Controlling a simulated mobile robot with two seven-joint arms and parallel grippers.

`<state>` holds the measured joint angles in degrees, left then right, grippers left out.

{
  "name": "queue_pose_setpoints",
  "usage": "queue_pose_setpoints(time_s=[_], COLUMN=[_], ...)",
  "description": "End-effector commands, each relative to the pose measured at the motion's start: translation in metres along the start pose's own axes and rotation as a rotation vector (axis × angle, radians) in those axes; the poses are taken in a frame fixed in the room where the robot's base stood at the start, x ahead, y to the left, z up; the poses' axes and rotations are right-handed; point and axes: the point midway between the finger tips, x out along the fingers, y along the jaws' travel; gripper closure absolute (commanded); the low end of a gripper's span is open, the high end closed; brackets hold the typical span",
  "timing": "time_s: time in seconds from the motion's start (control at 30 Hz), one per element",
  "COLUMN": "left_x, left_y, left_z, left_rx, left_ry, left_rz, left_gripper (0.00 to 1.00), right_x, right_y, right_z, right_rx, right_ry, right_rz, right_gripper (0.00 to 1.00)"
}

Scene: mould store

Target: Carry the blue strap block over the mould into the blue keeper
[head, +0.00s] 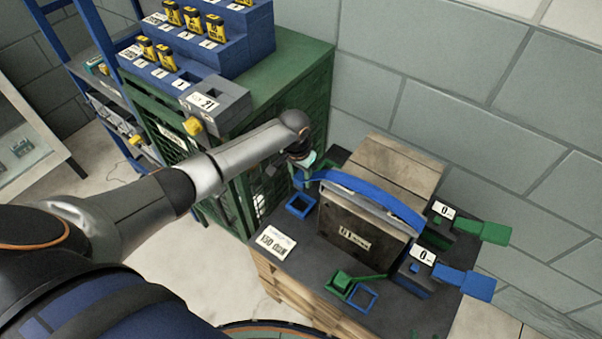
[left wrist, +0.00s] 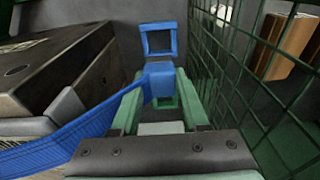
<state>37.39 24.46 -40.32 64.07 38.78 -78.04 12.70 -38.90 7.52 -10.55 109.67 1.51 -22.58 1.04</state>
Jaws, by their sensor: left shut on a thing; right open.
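My left gripper (head: 303,164) is shut on the blue strap block (left wrist: 161,80), which sits between its green fingers in the left wrist view. The blue strap (head: 375,192) runs from it in an arc over the top of the dark mould (head: 355,236). A blue square keeper (head: 300,206) lies on the dark deck by the mould's left end, apart from the block. A blue square frame ahead of the block shows in the left wrist view (left wrist: 158,40). Another blue frame (head: 363,298) lies at the mould's front. My right gripper is not in view.
A wooden block (head: 392,165) stands behind the mould. Green (head: 482,231) and blue (head: 466,282) handles stick out at the right. A green mesh cabinet (head: 300,85) stands close on the left.

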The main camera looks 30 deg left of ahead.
Motion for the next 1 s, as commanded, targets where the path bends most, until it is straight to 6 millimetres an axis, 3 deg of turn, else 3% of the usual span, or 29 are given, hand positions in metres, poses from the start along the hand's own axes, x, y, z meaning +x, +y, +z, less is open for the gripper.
queue_pose_setpoints(time_s=[0.57, 1.0], left_x=[0.049, 0.066], left_y=[0.000, 0.000], left_z=[0.006, 0.008], left_rx=[-0.001, 0.000], left_ry=[0.000, 0.001], left_rz=[0.000, -0.001], left_gripper=[1.00, 1.00], right_x=[0.021, 0.030], right_y=[-0.002, -0.012], right_z=[0.023, 0.014], right_rx=[0.000, -0.006], right_ry=[-0.013, 0.004], right_rz=[-0.009, -0.033], right_gripper=[0.50, 0.50])
